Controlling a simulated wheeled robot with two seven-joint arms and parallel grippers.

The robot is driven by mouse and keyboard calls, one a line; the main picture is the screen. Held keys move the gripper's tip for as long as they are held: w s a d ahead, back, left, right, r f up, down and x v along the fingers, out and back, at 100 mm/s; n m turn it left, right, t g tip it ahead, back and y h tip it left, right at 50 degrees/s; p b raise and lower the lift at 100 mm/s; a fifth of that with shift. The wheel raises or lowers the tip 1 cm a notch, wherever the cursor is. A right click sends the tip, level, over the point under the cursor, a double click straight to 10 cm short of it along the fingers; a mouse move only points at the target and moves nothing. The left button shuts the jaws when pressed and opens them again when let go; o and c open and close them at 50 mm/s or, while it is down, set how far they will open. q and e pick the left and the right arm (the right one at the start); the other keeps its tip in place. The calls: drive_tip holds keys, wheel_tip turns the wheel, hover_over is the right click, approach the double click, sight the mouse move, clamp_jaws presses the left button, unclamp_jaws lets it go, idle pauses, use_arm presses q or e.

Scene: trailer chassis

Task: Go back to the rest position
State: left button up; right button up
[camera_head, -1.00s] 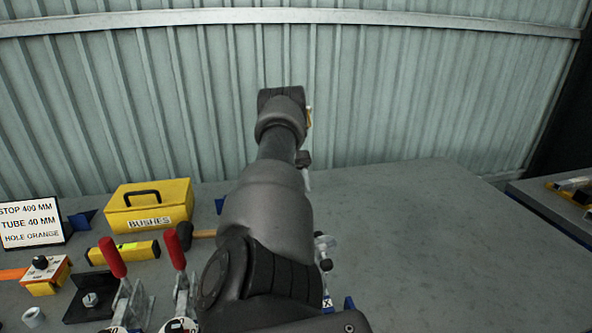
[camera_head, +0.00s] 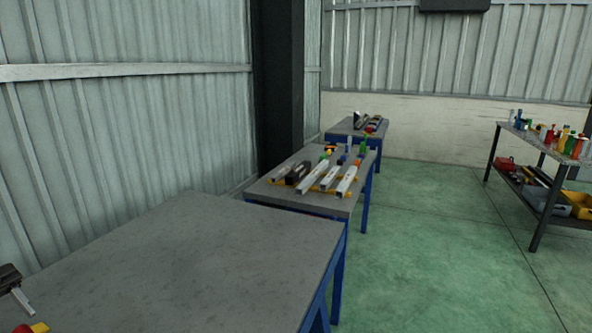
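A dark block with a grey metal prong, which looks like part of my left gripper (camera_head: 16,290), is cut off at the left edge of the head view. It is above the near grey table (camera_head: 190,260). Too little of it shows to tell whether it is open or shut, or whether it holds anything. My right gripper is not in view.
The near table's visible top is mostly bare; a red and yellow thing (camera_head: 31,328) is cut off below. A second table (camera_head: 290,194) holds bars, with another table (camera_head: 342,129) behind. A shelf cart (camera_head: 541,140) stands right. Green floor (camera_head: 430,255) between is clear.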

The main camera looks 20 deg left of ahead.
use_arm(q)
drive_tip(key=p+x, duration=0.2)
drive_tip(key=x, duration=0.6)
drive_tip(key=shift+r+p, duration=0.15)
drive_tip(key=shift+p, duration=0.2)
drive_tip(key=shift+d+f, duration=0.2)
drive_tip(key=shift+d, duration=0.15)
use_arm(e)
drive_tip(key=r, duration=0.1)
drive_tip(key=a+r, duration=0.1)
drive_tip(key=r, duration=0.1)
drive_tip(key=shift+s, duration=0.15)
use_arm(q)
drive_tip(key=shift+f, duration=0.1)
